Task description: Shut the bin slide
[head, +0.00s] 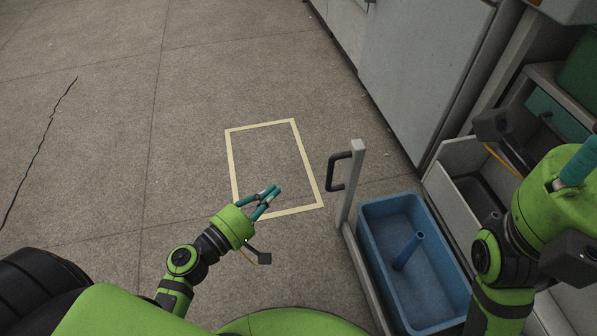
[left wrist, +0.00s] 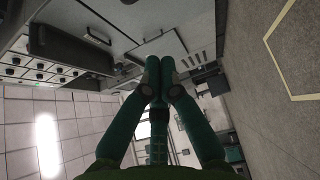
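The bin slide stands pulled out at the lower right of the head view. Its pale upright front (head: 351,185) carries a black bow handle (head: 335,172) on its left side. A blue bin (head: 374,212) sits behind this front, with a blue tube (head: 408,252) leaning inside it. My left gripper (head: 272,193) is over the floor, left of the handle and apart from it. Its teal fingers are drawn together and empty; the left wrist view also shows the fingertips (left wrist: 159,76) meeting. My right gripper (head: 579,166) is cut off at the right edge, its fingertips hidden.
Grey machine cabinets (head: 422,60) line the upper right. An open pale compartment (head: 465,165) lies right of the bin, partly behind my right arm. A yellow tape rectangle (head: 262,125) marks bare floor beyond my left gripper. The floor left of the slide is clear.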

